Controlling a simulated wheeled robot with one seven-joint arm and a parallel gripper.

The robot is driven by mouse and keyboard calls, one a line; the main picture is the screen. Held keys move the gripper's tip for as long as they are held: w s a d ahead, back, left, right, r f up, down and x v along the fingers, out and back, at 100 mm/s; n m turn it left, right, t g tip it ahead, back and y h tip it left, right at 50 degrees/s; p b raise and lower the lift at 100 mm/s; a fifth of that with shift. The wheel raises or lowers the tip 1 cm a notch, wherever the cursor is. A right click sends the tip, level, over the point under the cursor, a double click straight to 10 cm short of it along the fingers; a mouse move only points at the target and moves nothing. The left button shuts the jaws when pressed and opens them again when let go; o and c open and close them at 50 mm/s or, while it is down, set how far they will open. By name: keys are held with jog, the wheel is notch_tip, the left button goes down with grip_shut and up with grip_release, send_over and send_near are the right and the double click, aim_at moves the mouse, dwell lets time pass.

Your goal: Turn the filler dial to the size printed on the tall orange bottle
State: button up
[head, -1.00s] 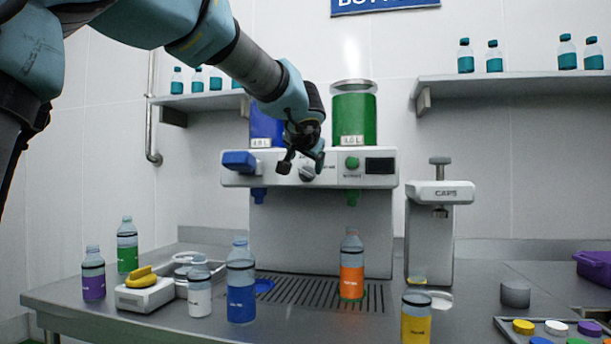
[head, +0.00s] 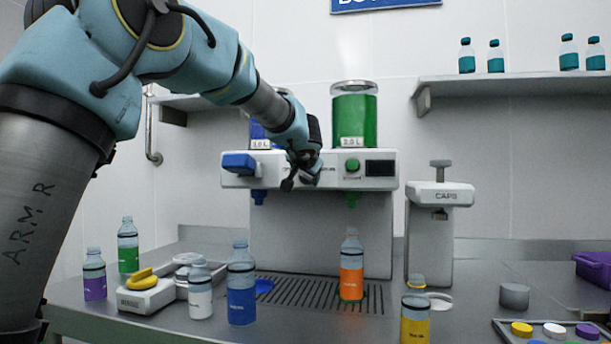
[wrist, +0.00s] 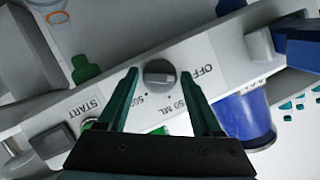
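The filler dial (wrist: 158,73) is a dark grey round knob on the filler's pale front panel. Printed marks around it include OFF and ML sizes, partly covered by a finger. My gripper (wrist: 160,74) is open, with one fingertip on each side of the dial and a small gap showing. In the head view my gripper (head: 303,180) is at the panel and mostly hides the dial. The orange bottle (head: 351,283) stands upright on the drain grate below the green nozzle. Its label print is too small to read.
The filler (head: 340,230) has a blue lever (head: 239,162) at left, a green button (head: 352,165) and a green tank (head: 355,120). A caps press (head: 440,195) stands right. Blue (head: 241,298), white (head: 200,300) and yellow (head: 415,318) bottles stand in front.

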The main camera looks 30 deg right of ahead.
grip_shut()
dwell(0.3)
